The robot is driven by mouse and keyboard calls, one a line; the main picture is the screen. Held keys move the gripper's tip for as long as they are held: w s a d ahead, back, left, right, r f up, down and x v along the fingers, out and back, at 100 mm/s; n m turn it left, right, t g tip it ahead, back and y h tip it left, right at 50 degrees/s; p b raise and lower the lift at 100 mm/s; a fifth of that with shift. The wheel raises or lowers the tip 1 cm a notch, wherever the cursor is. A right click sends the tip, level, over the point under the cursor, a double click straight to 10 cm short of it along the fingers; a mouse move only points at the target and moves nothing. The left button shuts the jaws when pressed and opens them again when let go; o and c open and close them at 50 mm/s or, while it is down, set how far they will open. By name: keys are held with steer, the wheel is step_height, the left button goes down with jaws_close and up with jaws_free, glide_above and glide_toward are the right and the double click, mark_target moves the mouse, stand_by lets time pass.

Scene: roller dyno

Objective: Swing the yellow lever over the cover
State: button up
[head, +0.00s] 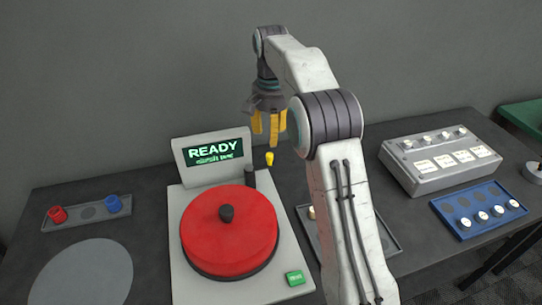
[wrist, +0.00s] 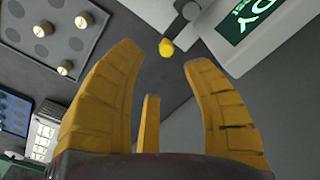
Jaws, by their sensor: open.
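The lever's yellow tip (head: 270,158) sits just right of a dark post (head: 250,178) at the back right corner of the machine. The red round cover (head: 225,245) with a black knob lies on the machine's pale base, left of and in front of the lever. The lever points away from the cover. My gripper (head: 267,128) hangs open and empty above the yellow tip. In the wrist view the yellow tip (wrist: 166,48) shows between and just beyond my open fingertips (wrist: 166,62), apparently not touching them. The cover is out of the wrist view.
A screen (head: 213,152) reading READY stands behind the cover. A green button (head: 294,278) is at the base's front right. A tray with red and blue knobs (head: 88,211) lies left. A grey box (head: 440,162) and blue tray (head: 478,209) lie right. My arm hides part of another tray.

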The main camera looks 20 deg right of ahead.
mark_target(270, 154)
steer(key=shift+w+f, duration=0.4)
steer(key=shift+f, duration=0.25)
steer(key=shift+w+f, duration=0.4)
steer(key=shift+f, duration=0.2)
steer(key=shift+f+b, duration=0.65)
steer(key=shift+f, duration=3)
jaws_close()
